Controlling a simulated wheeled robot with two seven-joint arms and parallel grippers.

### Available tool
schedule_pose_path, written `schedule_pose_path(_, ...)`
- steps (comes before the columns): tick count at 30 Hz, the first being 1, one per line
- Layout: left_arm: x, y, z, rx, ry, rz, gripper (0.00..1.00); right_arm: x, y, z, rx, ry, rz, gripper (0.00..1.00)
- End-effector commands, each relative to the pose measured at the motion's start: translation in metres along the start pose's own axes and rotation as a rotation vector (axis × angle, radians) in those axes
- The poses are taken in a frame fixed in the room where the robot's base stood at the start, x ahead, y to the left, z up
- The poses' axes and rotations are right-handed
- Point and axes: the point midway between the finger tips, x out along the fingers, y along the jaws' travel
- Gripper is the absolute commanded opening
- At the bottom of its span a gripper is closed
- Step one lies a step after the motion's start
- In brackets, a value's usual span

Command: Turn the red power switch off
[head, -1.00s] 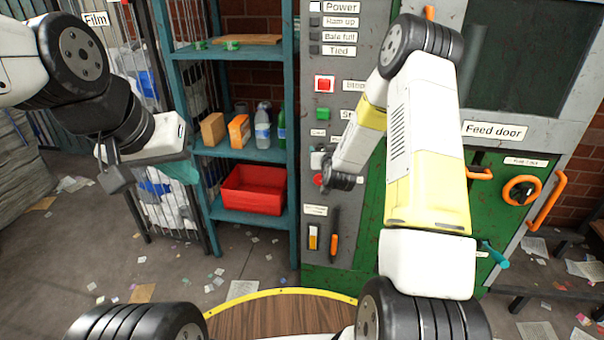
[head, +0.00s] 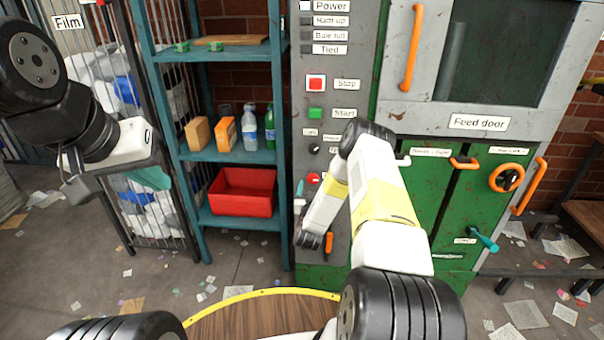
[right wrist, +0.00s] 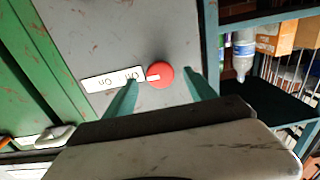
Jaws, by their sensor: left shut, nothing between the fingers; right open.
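The red power switch is a round red knob (head: 314,179) low on the grey control panel. In the right wrist view the knob (right wrist: 162,74) has a white mark pointing left at a small white Off/On label (right wrist: 113,79), which appears upside down. My right gripper (right wrist: 163,93) is open; its two teal fingers stand either side of the knob in that view, and I cannot tell whether they touch it. In the head view my right forearm hides most of that gripper. My left gripper (head: 155,180) is shut and empty, in front of the wire cage.
Above the switch are a red Stop button (head: 316,83) and a green Start button (head: 316,113). Teal shelves (head: 220,155) with bottles and a red bin (head: 243,192) stand left of the panel. Green doors (head: 430,200) with orange handles are to the right.

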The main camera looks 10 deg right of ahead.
Motion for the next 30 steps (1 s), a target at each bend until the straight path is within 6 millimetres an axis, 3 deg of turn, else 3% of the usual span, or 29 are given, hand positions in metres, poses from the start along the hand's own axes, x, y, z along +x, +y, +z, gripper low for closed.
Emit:
schedule_pose_path(6,0.0,0.0,0.0,0.0,0.0,0.0,0.0,0.022,0.0,0.0,0.0,0.0,-0.001,0.65)
schedule_pose_path(15,0.0,0.0,0.0,0.0,0.0,0.0,0.0,0.026,-0.001,0.0,0.0,-0.001,-0.001,0.65)
schedule_pose_path(25,0.0,0.0,0.0,0.0,0.0,0.0,0.0,0.025,-0.001,0.0,0.0,-0.001,-0.001,0.03)
schedule_pose_path(30,0.0,0.0,0.0,0.0,0.0,0.0,0.0,0.025,-0.001,0.0,-0.009,-0.001,-0.002,0.03)
